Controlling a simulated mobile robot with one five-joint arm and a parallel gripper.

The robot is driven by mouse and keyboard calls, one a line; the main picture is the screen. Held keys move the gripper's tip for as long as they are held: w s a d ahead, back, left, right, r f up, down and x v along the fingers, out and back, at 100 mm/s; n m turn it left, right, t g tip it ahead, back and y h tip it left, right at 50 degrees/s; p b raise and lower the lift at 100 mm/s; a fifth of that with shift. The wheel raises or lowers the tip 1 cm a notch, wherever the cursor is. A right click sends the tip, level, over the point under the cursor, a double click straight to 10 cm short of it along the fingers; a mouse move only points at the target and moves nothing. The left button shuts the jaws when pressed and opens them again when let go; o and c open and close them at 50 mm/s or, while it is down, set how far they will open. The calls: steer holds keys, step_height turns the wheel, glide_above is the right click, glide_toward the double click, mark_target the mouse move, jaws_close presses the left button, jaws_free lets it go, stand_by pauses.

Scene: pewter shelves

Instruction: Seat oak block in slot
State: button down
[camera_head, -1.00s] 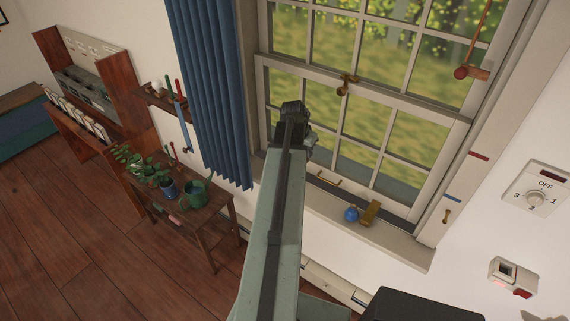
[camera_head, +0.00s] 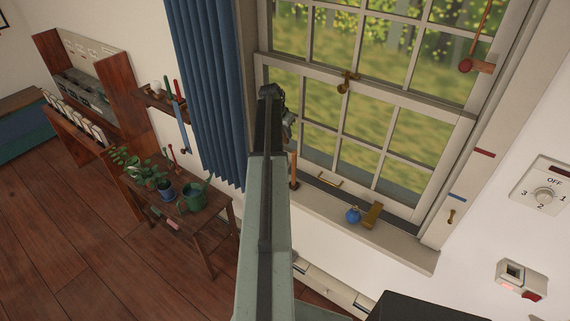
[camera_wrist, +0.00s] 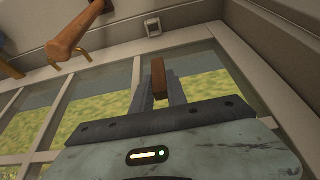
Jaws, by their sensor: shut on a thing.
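My gripper (camera_wrist: 160,88) is shut on a small brown oak block (camera_wrist: 158,76) that sticks out past its fingertips in the wrist view. In the head view my gripper (camera_head: 276,100) is in front of the window's left side; the block cannot be made out there. A small pale square fitting with a dark opening (camera_wrist: 152,23), which may be the slot, lies beyond the block in the wrist view. The block is apart from it in the picture. The fitting is not visible in the head view.
A wooden peg (camera_head: 293,170) stands on the window sill (camera_head: 395,247), and shows large in the wrist view (camera_wrist: 80,30). A blue ball (camera_head: 353,215) and a brass piece (camera_head: 372,214) are right of it. A brass handle (camera_head: 330,183) is on the lower sash. A blue curtain (camera_head: 208,100) hangs left.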

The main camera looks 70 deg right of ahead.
step_height(320, 180, down, 15)
steer(key=b, duration=1.3)
steer(key=shift+r, duration=0.35)
steer(key=shift+f, duration=0.2)
steer(key=c, duration=1.3)
jaws_free()
steer(key=shift+r, duration=0.15)
